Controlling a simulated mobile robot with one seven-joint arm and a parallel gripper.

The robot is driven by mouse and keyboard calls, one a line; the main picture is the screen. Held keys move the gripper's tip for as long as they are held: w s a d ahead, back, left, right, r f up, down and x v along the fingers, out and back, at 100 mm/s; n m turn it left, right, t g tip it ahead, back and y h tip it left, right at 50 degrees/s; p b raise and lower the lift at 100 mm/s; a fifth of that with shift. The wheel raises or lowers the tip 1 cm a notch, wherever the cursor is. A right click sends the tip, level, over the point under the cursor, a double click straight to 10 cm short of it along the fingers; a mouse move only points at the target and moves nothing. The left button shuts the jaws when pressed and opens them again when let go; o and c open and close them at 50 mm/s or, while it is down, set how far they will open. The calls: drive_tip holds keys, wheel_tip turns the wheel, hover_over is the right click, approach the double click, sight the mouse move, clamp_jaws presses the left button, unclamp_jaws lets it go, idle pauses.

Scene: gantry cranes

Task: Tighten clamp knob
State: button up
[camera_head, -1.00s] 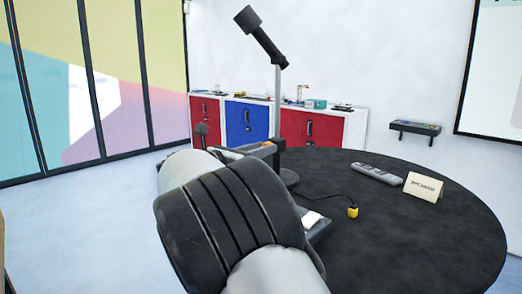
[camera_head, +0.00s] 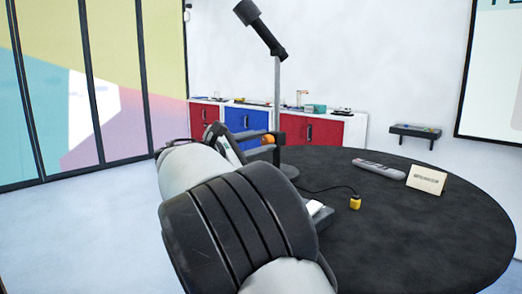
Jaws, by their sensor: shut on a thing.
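A small orange knob (camera_head: 268,139) shows beside the thin upright post (camera_head: 277,95) of a dark-headed stand (camera_head: 262,30) on the round black table. My gripper (camera_head: 262,142) is at the post, with one dark finger above and one below the knob. It is shut on the knob. My own arm fills the lower middle of the view and hides part of the stand's surroundings and the near left of the table. The clamp body itself is too small to make out.
Red and blue cabinets (camera_head: 325,131) stand behind. The floor (camera_head: 70,235) at left is clear.

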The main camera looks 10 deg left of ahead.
drive_tip(key=m+b, duration=0.3)
drive_tip(key=m, duration=0.2)
drive_tip(key=shift+f, duration=0.15)
drive_tip(key=shift+b, duration=0.35)
drive_tip(key=o, duration=1.1)
drive_tip(key=shift+c, duration=0.2)
drive_tip(key=p+v, duration=0.2)
drive_tip(key=v, duration=1.5)
drive_tip(key=shift+s, duration=0.25)
drive_tip(key=shift+a, duration=0.15)
